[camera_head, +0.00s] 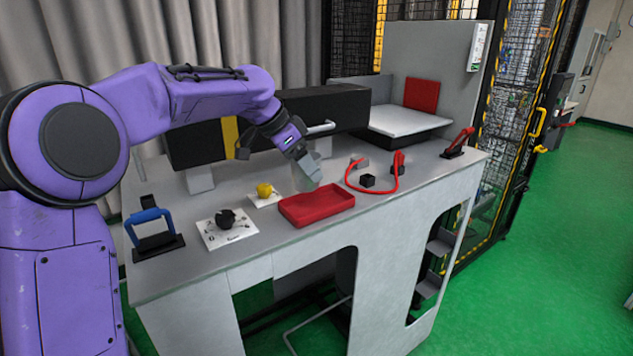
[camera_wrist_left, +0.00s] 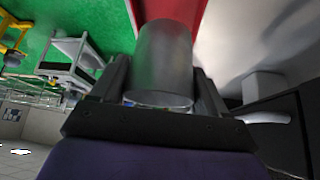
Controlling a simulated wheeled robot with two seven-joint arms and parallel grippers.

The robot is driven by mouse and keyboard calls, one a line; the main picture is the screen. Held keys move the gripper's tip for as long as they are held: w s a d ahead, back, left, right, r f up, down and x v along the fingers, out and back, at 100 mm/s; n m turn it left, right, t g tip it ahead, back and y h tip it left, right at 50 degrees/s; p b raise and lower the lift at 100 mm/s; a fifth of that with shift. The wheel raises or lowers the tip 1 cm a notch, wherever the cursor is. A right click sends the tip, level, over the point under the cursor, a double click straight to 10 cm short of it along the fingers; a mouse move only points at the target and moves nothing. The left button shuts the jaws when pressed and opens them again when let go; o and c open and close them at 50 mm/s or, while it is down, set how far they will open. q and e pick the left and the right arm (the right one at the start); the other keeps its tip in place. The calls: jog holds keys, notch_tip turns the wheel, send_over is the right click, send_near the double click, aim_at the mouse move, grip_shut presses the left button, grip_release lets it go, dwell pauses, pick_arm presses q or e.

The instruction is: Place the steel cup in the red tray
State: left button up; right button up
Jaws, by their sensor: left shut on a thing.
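The steel cup (camera_wrist_left: 165,62) is a plain grey cylinder between the two dark fingers of my left gripper (camera_wrist_left: 163,88) in the left wrist view. The fingers are shut on it. In the head view the left gripper (camera_head: 306,170) is above the table just behind the red tray (camera_head: 317,204), with the grey cup partly hidden at its tip. The red tray is shallow and looks empty. In the left wrist view a strip of red (camera_wrist_left: 150,10) shows behind the cup. I cannot tell whether the cup touches the tray. My right gripper is out of view.
A yellow object (camera_head: 264,190) on a white plate and a black knob on a white panel (camera_head: 228,228) stand left of the tray. A blue-handled fixture (camera_head: 152,236) is at far left. A red cable (camera_head: 372,191) and black block (camera_head: 367,181) lie to the right.

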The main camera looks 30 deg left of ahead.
aim_at(317, 186)
pick_arm(q)
jog(key=x, duration=0.3)
jog(key=w+x, duration=0.1)
jog(key=shift+d+r+p, duration=0.15)
jog(key=shift+p, duration=0.2)
notch_tip(317, 186, down, 4)
jog(key=shift+r, duration=0.25)
jog(key=shift+w, duration=0.1)
jog(key=o, duration=1.2)
jog(key=shift+c, duration=0.2)
jog(key=v, duration=1.2)
jog(key=shift+b, duration=0.45)
